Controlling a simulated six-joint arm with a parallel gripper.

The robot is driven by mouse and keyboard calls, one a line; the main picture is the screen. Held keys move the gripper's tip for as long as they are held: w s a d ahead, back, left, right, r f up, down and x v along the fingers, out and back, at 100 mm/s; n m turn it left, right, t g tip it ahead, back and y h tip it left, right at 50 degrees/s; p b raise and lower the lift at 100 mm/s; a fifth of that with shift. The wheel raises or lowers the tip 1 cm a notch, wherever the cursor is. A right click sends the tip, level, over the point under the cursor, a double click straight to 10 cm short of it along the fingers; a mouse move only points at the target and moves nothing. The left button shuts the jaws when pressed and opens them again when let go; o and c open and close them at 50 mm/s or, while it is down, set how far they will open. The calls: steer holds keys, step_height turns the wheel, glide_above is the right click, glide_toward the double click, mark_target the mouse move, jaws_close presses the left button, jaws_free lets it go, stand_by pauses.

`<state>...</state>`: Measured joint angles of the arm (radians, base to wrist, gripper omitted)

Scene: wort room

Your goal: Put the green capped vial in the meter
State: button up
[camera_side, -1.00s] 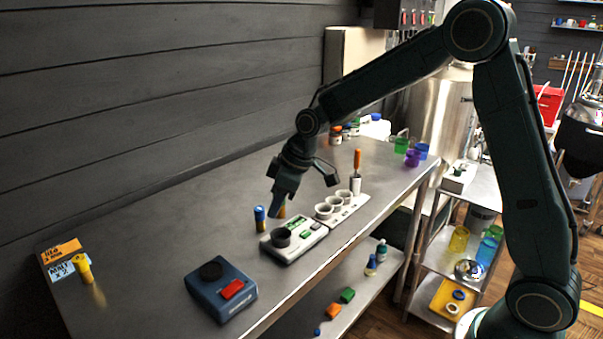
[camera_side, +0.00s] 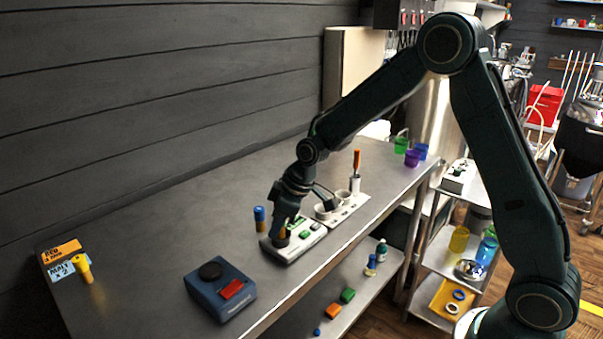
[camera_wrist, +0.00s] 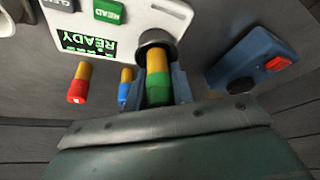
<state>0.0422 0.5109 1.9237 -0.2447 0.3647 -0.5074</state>
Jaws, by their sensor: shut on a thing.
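The white meter (camera_side: 300,243) stands on the bench with a dark round well (camera_wrist: 154,36) at one end; its display reads READY in the wrist view. My gripper (camera_wrist: 158,88) is shut on the green capped vial (camera_wrist: 158,92), which has an amber body. The vial's far end is at the mouth of the well, and its lower part seems to be inside the rim; how deep I cannot tell. In the side view my gripper (camera_side: 281,232) is low over the meter's near end and mostly hides the vial and the well.
A blue capped vial (camera_side: 260,219) stands beside the meter. A red capped vial (camera_wrist: 78,85) shows near it in the wrist view. A blue box with a red button (camera_side: 220,289) sits nearer the front. A yellow capped vial (camera_side: 83,268) stands by cards at left. White cup holders adjoin the meter.

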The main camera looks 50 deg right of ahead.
steer(key=shift+s+f, duration=0.2)
steer(key=shift+f, duration=0.9)
steer(key=o, duration=0.9)
steer(key=shift+r, duration=0.65)
steer(key=shift+o, duration=0.4)
steer(key=v, duration=1)
steer(key=shift+w+r, duration=0.15)
steer(key=shift+r, duration=0.15)
steer(key=shift+v, duration=0.85)
